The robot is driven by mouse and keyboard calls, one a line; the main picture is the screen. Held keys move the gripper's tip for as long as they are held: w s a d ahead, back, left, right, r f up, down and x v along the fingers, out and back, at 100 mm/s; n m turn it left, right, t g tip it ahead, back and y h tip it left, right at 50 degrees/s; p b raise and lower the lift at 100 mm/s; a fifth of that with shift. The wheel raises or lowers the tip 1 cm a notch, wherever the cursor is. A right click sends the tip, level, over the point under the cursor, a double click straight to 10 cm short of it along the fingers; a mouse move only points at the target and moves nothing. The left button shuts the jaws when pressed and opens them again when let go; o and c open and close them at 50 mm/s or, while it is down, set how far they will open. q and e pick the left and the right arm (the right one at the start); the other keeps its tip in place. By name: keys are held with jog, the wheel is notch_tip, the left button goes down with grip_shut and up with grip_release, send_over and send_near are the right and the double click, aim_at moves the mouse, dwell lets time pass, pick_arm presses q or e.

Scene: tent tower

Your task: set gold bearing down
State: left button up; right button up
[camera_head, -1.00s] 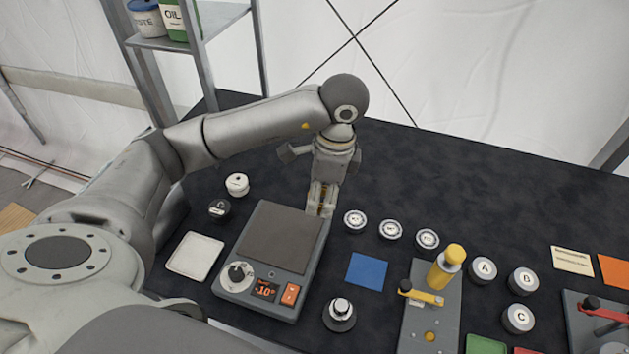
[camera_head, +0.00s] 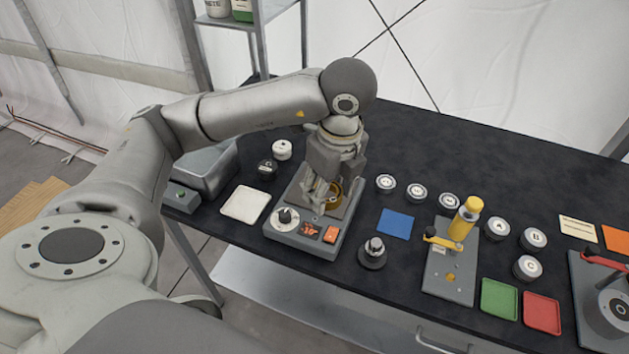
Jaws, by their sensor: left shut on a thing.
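The gold bearing (camera_head: 333,193) is a small brass-coloured ring, partly hidden by my left gripper. My left gripper (camera_head: 321,194) points down over the grey scale-like device (camera_head: 305,236) and is shut on the bearing. The bearing is at or just above the device's dark top plate; I cannot tell whether it touches. The device has a round dial and an orange display at its front. My right gripper is not in view.
A white square tray (camera_head: 245,205) lies left of the device. Right of it are a blue square mat (camera_head: 396,223), a dark knobbed weight (camera_head: 374,252), several labelled round pucks, and a fixture with a yellow handle (camera_head: 465,219). A green tray (camera_head: 499,299) and red tray (camera_head: 542,312) lie at the front right.

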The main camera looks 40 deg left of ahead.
pick_arm(q)
jog(key=w+a+f, duration=0.2)
jog(key=w+f, duration=0.1)
jog(key=w+a+f+p, duration=0.1)
jog(key=w+a+f, duration=0.2)
jog(key=w, duration=0.1)
jog(key=w+a+f, duration=0.3)
jog(key=w, duration=0.1)
jog(key=shift+a+f, duration=0.15)
jog(key=shift+f, duration=0.05)
jog(key=shift+w+a+f+p, duration=0.15)
jog(key=shift+w+f+p, duration=0.05)
jog(key=shift+f+p, duration=0.1)
notch_tip(320, 180, down, 2)
jog(key=shift+f+p, duration=0.1)
jog(key=shift+p, duration=0.75)
jog(key=shift+f, duration=0.5)
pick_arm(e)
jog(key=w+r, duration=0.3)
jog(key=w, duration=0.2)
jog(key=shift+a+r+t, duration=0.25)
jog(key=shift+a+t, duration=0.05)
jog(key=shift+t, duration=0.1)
pick_arm(q)
jog(key=shift+f, duration=0.1)
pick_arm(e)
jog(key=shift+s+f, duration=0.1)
